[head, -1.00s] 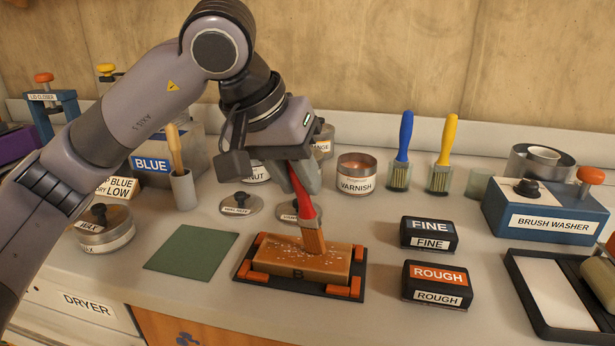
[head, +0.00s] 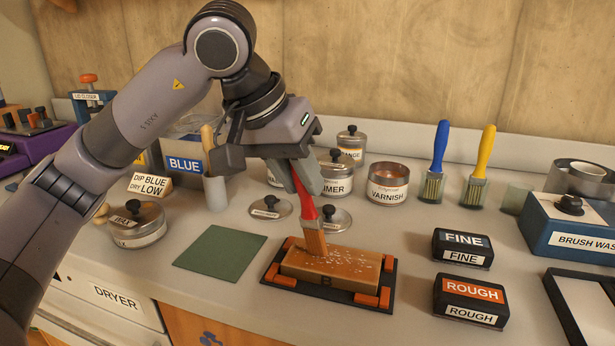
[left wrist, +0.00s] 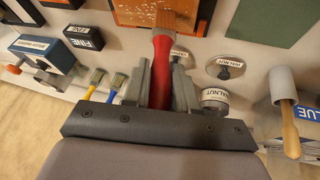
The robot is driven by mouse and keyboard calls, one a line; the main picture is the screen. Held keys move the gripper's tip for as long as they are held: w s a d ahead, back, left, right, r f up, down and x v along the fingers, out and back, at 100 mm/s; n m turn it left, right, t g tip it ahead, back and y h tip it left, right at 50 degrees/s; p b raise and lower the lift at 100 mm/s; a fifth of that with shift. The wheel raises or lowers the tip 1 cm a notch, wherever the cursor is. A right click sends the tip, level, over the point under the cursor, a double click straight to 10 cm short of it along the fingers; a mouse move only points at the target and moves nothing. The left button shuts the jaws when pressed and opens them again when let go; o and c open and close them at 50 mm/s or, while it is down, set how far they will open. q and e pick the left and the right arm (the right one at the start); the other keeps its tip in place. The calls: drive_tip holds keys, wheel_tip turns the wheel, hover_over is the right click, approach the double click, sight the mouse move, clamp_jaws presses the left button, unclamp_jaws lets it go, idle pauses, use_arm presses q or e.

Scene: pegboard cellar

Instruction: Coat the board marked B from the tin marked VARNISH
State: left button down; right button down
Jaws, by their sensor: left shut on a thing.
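My left gripper (head: 298,180) is shut on the handle of a red brush (head: 313,228), which also shows in the left wrist view (left wrist: 161,75). The bristles touch the top of the board marked B (head: 318,282) toward its far left part. The board has a glossy brown top with pale flecks and lies in a black cradle (head: 387,303) with orange corner blocks. The tin marked VARNISH (head: 387,196) stands open behind it, with orange-brown liquid inside. My right gripper is not in view.
Blocks marked FINE (head: 462,249) and ROUGH (head: 469,300) lie right of the cradle. A green mat (head: 219,253) lies left. Blue (head: 436,165) and yellow (head: 480,170) brushes stand at the back. A blue brush washer (head: 570,232) is at right.

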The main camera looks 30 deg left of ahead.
use_arm(q)
drive_tip(key=a, duration=0.2)
drive_tip(key=s+a+b, duration=0.1)
drive_tip(key=a, duration=0.1)
drive_tip(key=shift+a, duration=0.3)
idle(0.5)
drive_tip(key=shift+r+p, duration=0.35)
drive_tip(key=shift+p, duration=0.05)
drive_tip(key=shift+w+d+f+p, duration=0.1)
drive_tip(key=shift+w+d+p, duration=0.35)
drive_tip(key=shift+w, duration=0.25)
drive_tip(key=shift+f+b, duration=0.3)
idle(0.4)
